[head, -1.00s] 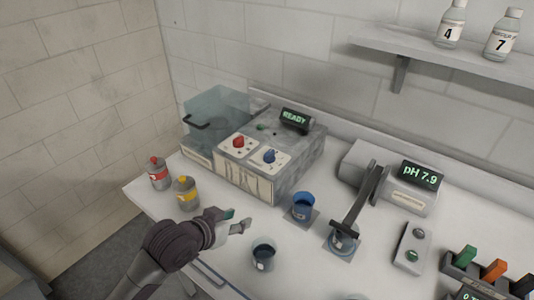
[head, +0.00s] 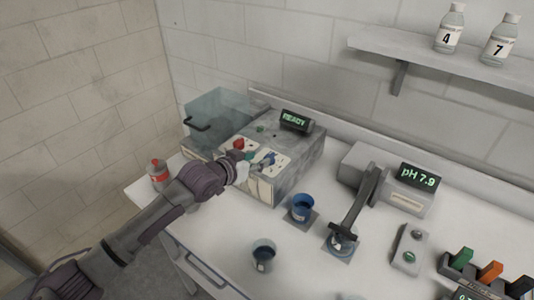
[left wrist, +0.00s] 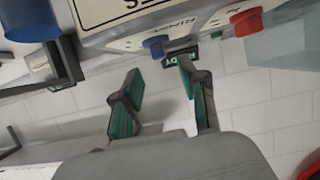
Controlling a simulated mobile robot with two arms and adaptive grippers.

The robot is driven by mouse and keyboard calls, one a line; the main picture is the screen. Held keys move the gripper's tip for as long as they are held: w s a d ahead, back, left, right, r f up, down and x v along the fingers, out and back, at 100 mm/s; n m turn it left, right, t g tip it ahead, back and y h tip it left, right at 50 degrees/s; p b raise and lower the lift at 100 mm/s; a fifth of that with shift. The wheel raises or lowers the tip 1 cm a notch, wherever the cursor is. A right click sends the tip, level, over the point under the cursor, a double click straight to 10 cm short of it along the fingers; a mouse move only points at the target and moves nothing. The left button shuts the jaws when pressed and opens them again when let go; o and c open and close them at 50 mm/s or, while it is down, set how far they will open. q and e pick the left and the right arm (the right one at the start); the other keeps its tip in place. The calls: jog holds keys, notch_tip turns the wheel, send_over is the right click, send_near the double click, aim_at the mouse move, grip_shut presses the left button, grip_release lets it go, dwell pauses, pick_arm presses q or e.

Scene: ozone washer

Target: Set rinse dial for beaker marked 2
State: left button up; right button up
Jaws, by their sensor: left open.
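The washer (head: 283,178) stands at the back left of the table, with a red dial (head: 239,144) and a blue dial (head: 270,157) on its white panels. In the left wrist view the blue dial (left wrist: 155,46) sits by lettering that appears to read RINSE, and the red dial (left wrist: 246,22) is to its right. My left gripper (left wrist: 160,72) is open and empty, its fingertips close to the blue dial but not closed on it. A blue beaker (head: 302,207) and a dark-filled beaker (head: 263,256) stand in front; their labels are too small to read. My right gripper is out of view.
The washer display (head: 295,120) reads READY. A clear basin (head: 215,108) adjoins the washer on the left. A red-capped bottle (head: 158,173) stands near my left arm. A pH meter (head: 405,195) reading 7.9 is on the right. Bottles 4 and 7 are on the shelf (head: 440,62).

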aim_at(268, 156)
pick_arm(q)
jog(key=x, duration=0.5)
jog(key=shift+w+d+f+p, duration=0.1)
jog(key=shift+w+d+p, duration=0.1)
jog(key=shift+w+p, duration=0.1)
jog(key=shift+c, duration=0.4)
grip_shut()
